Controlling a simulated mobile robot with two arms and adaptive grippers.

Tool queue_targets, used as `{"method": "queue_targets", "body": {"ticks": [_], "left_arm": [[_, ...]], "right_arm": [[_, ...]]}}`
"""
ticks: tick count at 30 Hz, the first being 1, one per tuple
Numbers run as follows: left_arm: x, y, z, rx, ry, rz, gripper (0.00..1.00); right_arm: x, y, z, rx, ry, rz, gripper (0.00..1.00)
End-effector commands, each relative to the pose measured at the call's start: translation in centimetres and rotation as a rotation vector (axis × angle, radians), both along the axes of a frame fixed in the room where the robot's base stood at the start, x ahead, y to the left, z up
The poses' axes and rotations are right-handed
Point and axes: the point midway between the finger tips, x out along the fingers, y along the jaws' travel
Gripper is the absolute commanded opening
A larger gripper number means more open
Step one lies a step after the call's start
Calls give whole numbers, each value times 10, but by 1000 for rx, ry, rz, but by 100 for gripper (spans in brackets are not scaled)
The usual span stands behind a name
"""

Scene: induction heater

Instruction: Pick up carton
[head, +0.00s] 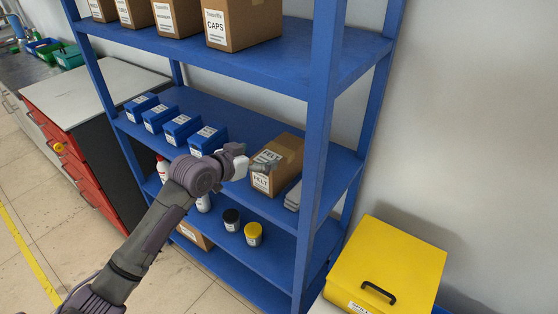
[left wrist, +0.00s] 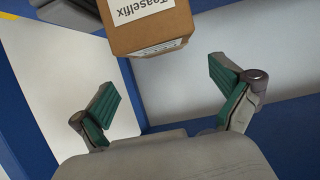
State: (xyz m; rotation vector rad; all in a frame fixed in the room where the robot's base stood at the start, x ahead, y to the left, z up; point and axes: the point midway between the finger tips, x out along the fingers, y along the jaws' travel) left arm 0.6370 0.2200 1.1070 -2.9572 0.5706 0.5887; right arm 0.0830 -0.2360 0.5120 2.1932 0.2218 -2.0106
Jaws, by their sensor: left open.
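A brown carton (head: 284,160) with a white label reading FELT stands on the blue rack's middle shelf, near the right upright. My left gripper (head: 264,163) is in front of the carton and partly covers its labelled face. In the left wrist view, a carton (left wrist: 150,22) with a partly cut-off label shows at the top, beyond the fingers. The left gripper (left wrist: 165,80) is open there, with nothing between its green-padded fingers. I cannot tell whether a finger touches the carton in the head view. My right gripper is not in view.
Blue bins (head: 182,128) stand left of the carton, and a grey flat stack (head: 293,196) lies close on its right. The rack's upright (head: 321,130) is nearby. Several cartons (head: 242,24) fill the upper shelf. Jars (head: 252,233) stand below. A yellow box (head: 385,265) is at lower right.

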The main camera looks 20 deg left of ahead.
Motion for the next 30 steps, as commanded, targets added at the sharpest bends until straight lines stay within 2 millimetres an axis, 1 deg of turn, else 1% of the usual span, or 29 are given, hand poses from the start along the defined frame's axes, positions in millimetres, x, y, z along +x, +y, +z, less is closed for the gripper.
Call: {"method": "queue_targets", "body": {"ticks": [1,3,8,11,16,19,24,30], "left_arm": [[9,-3,-1,-3,1,2,100],[17,-7,-6,-2,1,1,100],[26,-10,-11,0,0,1,100],[32,-13,-14,-1,1,2,100],[51,-20,-24,-2,3,1,100],[62,-23,-30,-2,1,2,100],[70,-26,-36,2,-1,1,100],[70,-26,-36,2,-1,1,100]], "right_arm": [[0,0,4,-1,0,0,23],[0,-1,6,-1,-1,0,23],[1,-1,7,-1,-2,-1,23],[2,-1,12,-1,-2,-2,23],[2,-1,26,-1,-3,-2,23],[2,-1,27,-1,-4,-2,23],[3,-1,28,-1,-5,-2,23],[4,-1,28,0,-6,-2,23]]}}
